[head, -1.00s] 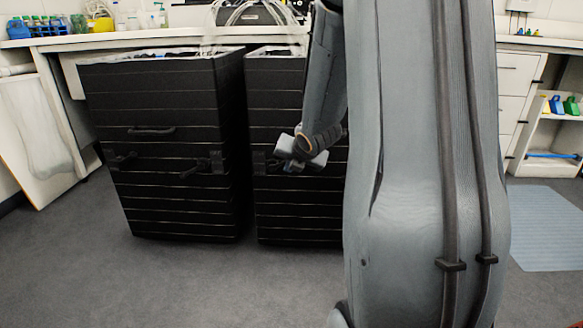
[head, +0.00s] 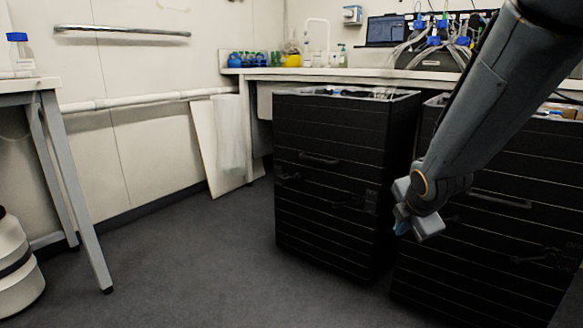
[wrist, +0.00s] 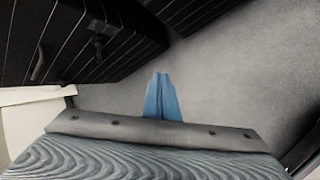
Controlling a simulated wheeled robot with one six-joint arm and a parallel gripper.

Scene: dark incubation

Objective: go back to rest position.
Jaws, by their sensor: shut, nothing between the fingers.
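My gripper (head: 404,226) hangs in front of the black cabinets at the right of the head view, below my grey arm. In the wrist view its blue fingers (wrist: 161,80) are together with nothing between them, over bare grey floor. In the head view the fingers are small and partly hidden by the gripper body.
A table with a grey leg (head: 80,200) is at the left. The floor (head: 200,265) between is clear.

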